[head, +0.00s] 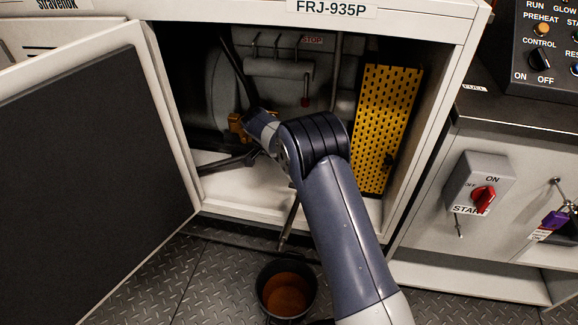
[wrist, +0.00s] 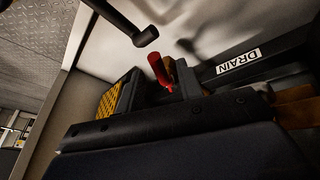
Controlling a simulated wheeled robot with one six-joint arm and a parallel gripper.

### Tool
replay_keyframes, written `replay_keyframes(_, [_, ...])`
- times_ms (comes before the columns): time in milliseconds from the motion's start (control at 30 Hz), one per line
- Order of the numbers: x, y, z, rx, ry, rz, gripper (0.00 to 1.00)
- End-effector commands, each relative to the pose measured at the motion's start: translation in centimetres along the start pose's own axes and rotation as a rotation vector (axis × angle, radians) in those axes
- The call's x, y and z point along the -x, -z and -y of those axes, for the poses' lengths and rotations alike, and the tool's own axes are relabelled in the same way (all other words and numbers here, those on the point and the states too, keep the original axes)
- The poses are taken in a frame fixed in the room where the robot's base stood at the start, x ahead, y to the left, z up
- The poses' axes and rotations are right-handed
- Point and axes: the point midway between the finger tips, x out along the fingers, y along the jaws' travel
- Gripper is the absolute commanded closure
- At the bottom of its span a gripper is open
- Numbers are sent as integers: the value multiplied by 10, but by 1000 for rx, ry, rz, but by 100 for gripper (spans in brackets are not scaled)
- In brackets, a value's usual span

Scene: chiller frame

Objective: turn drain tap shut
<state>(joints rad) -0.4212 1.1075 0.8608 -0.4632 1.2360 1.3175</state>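The drain tap shows in the wrist view as a small red handle (wrist: 159,69), beside a dark pipe with a white DRAIN label (wrist: 238,62). My gripper (wrist: 165,88) has dark finger parts close around the base of this handle; whether they touch it, I cannot tell. In the head view my gripper (head: 240,126) reaches into the open cabinet, its orange part low near the dark machinery. The tap is hidden or too small to make out there. A pot (head: 261,300) with brown liquid stands on the floor below a thin drain spout (head: 289,224).
The cabinet door (head: 90,180) stands open at left. A yellow perforated panel (head: 376,125) fills the cabinet's right side. A red rotary switch (head: 483,198) and a control panel (head: 535,45) are at right.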

Motion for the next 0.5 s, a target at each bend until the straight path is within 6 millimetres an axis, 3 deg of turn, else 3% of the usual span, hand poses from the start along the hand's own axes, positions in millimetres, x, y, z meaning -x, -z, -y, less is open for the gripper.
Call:
replay_keyframes(267, [4, 0, 0, 0, 1, -1, 65])
replay_keyframes(500, [44, 2, 0, 0, 4, -2, 65])
